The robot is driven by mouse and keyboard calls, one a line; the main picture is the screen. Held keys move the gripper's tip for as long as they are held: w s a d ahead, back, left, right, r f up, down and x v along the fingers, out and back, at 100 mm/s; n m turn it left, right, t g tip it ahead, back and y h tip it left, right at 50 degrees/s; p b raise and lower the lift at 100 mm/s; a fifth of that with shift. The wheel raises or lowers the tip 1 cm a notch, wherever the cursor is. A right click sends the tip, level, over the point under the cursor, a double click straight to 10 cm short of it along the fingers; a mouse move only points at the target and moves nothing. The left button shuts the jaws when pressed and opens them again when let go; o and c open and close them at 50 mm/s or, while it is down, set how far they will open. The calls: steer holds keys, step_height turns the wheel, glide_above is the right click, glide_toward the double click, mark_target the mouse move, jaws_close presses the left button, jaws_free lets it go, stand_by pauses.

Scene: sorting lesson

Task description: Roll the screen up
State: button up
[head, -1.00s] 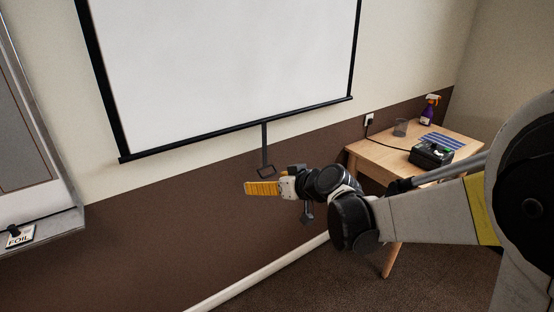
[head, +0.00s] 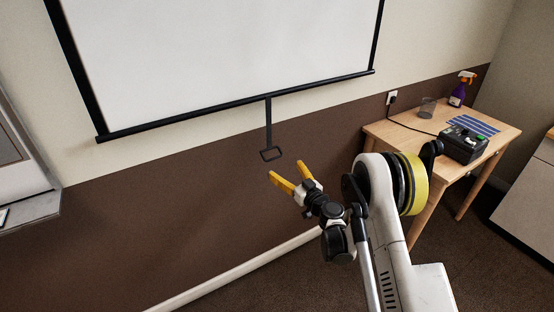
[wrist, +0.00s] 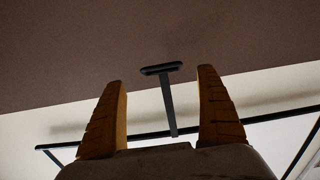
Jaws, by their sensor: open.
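The white projector screen (head: 220,50) hangs pulled down on the wall in a black frame. I cannot tell the exact distance.
A grey ledge (head: 35,208) is at the left. The wall around the handle is clear.

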mark_target(274, 158)
steer(key=b+x, duration=0.2)
steer(key=x, duration=0.6)
steer(key=shift+w+a, duration=0.1)
steer(key=shift+w, duration=0.05)
